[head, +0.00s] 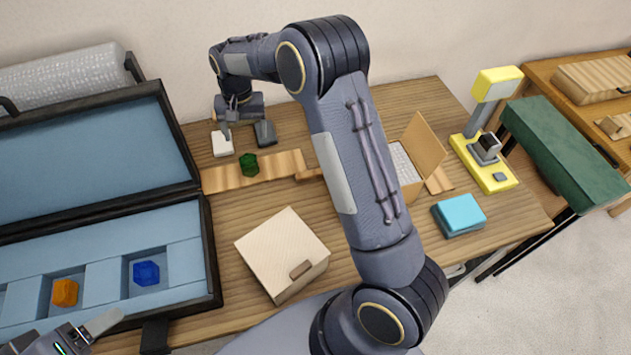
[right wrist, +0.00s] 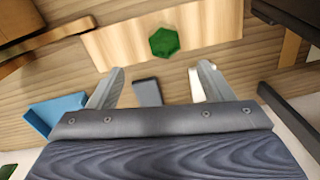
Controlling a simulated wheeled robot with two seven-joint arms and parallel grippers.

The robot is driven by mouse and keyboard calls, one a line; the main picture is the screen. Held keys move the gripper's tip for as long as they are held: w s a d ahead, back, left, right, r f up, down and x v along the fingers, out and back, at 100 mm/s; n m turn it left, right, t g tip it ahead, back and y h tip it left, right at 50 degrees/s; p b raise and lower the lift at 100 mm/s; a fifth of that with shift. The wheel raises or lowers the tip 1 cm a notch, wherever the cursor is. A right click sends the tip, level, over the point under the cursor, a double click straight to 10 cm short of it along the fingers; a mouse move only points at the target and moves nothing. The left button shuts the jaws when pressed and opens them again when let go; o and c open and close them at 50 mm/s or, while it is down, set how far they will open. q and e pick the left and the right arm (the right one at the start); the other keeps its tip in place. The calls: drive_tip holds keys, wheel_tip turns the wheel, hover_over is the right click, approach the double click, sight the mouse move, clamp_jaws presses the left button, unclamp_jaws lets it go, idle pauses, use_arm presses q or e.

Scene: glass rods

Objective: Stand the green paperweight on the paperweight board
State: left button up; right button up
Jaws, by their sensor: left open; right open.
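The green paperweight (head: 248,165) rests on a pale wooden board (head: 222,179), which looks like the paperweight board, at the back of the desk. In the right wrist view, the paperweight (right wrist: 164,40) shows a six-sided outline on the board (right wrist: 115,42). My right gripper (head: 238,122) is open and empty above the back of the desk, behind the board. Its fingers (right wrist: 161,72) are apart from the paperweight. My left gripper (head: 85,338) is at the bottom left, partly cut off, beside the blue case's front edge. It is open.
A white block (head: 222,144) and a dark grey block (head: 265,134) lie under my right gripper. The open blue-lined case (head: 213,265) holds an orange (head: 65,292) and a blue paperweight (head: 146,273).

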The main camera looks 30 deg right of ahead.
drive_tip(key=s+d+r+n+t+y, duration=0.1)
drive_tip(key=s+d+r+y, duration=0.15)
drive_tip(key=s+r, duration=0.55)
drive_tip(key=s+d+r+t+y, duration=0.1)
drive_tip(key=s+d+r+t, duration=0.15)
drive_tip(key=s+r, duration=0.55)
drive_tip(key=s+a+f+n+t, duration=0.1)
drive_tip(key=s+f, duration=0.1)
drive_tip(key=s, duration=0.7)
drive_tip(key=s+a+f+n+t, duration=0.1)
drive_tip(key=s+f, duration=0.1)
drive_tip(key=s, duration=0.8)
drive_tip(key=shift+a, duration=0.25)
drive_tip(key=shift+s, duration=0.15)
